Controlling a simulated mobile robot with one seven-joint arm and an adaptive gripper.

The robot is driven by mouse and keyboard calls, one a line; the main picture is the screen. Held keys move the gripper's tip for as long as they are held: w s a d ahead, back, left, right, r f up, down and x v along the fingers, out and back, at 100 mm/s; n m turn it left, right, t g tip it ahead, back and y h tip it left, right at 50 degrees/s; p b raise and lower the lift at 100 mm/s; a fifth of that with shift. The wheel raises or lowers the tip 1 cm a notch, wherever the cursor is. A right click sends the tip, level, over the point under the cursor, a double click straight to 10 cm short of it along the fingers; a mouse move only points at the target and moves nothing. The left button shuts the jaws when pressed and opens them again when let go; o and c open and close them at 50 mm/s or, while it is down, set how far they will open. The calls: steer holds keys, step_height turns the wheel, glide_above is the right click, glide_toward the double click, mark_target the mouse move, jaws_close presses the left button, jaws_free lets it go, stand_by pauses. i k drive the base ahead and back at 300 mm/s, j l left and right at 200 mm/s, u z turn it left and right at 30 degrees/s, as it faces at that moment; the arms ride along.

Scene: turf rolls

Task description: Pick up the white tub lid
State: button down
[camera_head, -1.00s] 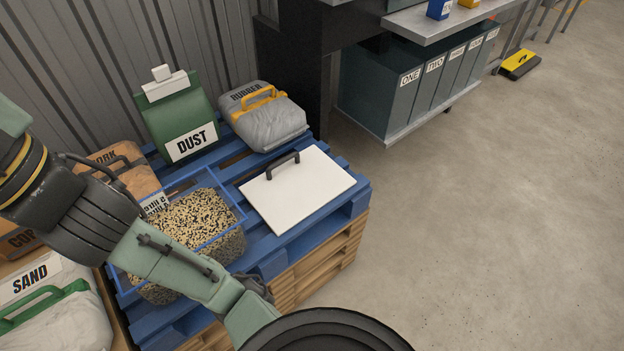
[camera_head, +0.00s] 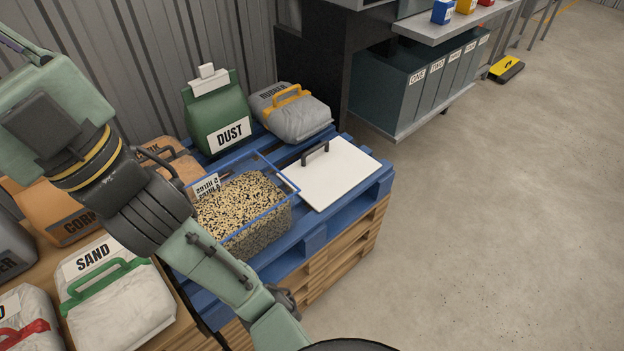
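The white tub lid (camera_head: 335,176) lies flat on the blue pallet. It is a square white panel with a dark grey bar handle (camera_head: 314,153) standing up near its left far edge. To its left is an open clear tub with a blue rim (camera_head: 285,185), filled with black and cream granules (camera_head: 235,210). The lid is beside the tub, not on it. My arm reaches across the left of the view, in front of the tub's near left side. My gripper is out of view. Nothing covers the lid.
A green DUST bag (camera_head: 213,110) and a grey RUBBER bag (camera_head: 292,112) stand behind the tub and lid. A SAND bag (camera_head: 110,290) and CORK bag (camera_head: 170,160) are at left. Dark bins (camera_head: 405,100) stand under a shelf behind right.

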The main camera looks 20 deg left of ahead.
mark_target(325, 173)
steer(key=k+j, duration=0.1)
steer(key=j, duration=0.2)
steer(key=k+j, duration=0.25)
steer(key=j, duration=0.3)
steer(key=k+l+z, duration=0.1)
steer(key=k+l, duration=0.15)
steer(key=k, duration=0.15)
steer(key=i+l+z, duration=0.25)
steer(key=i+l, duration=0.2)
steer(key=i+l+z, duration=0.25)
steer(key=i+l, duration=0.15)
steer(key=i+z, duration=0.4)
steer(key=i, duration=1.05)
steer(key=i+u, duration=0.1)
steer(key=i, duration=0.35)
steer(key=i+l+u, duration=0.1)
steer(key=i, duration=0.4)
steer(key=i+l+u, duration=0.1)
steer(key=i, duration=0.35)
steer(key=i+u, duration=0.3)
steer(key=u, duration=0.15)
steer(key=i+l+u, duration=0.1)
steer(key=i+u, duration=0.15)
steer(key=u, duration=0.15)
steer(key=i+l+u, duration=0.2)
steer(key=u, duration=0.25)
